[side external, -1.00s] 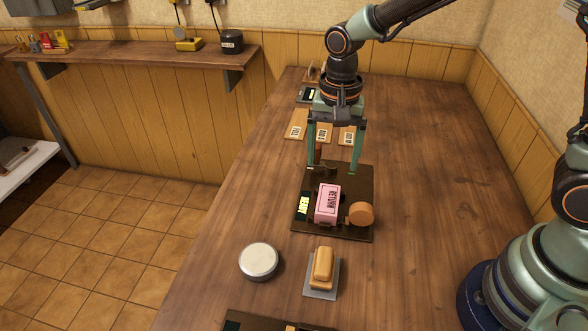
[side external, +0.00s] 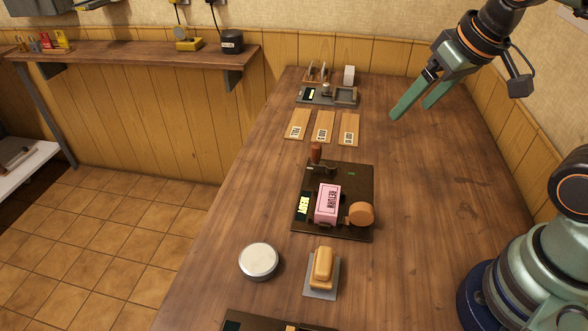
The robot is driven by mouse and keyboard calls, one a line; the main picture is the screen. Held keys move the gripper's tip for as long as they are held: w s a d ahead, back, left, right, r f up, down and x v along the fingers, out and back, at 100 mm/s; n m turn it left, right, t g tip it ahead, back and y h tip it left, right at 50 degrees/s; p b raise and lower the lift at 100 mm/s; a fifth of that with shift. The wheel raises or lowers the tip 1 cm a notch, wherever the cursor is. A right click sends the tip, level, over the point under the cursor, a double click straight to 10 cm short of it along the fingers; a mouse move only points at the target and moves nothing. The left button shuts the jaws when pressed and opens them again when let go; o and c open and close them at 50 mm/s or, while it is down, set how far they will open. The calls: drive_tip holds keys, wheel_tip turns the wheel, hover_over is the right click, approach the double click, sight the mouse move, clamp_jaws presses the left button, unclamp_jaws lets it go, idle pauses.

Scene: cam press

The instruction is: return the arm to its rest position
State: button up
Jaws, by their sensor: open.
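My gripper (side external: 411,106) is in the upper right of the side external view. Its two green fingers are apart with nothing between them, and they point down and to the left. It is raised above the right side of the table (side external: 430,200), clear of the objects. The cam press (side external: 365,188) is a dark base plate in the middle of the table. It bears a pink labelled block (side external: 328,203), a round wooden knob (side external: 361,213) and an upright brown handle (side external: 316,153). My gripper is apart from all of these.
Several labelled wooden strips (side external: 323,126) and a grey tray device (side external: 328,95) lie farther back. A round silver tin (side external: 259,261) and a wooden-handled block on a grey plate (side external: 322,269) are in front. The table's right side is clear.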

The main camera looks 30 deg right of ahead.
drive_tip(key=shift+s+d+n, duration=0.25)
drive_tip(key=shift+s+n, duration=0.05)
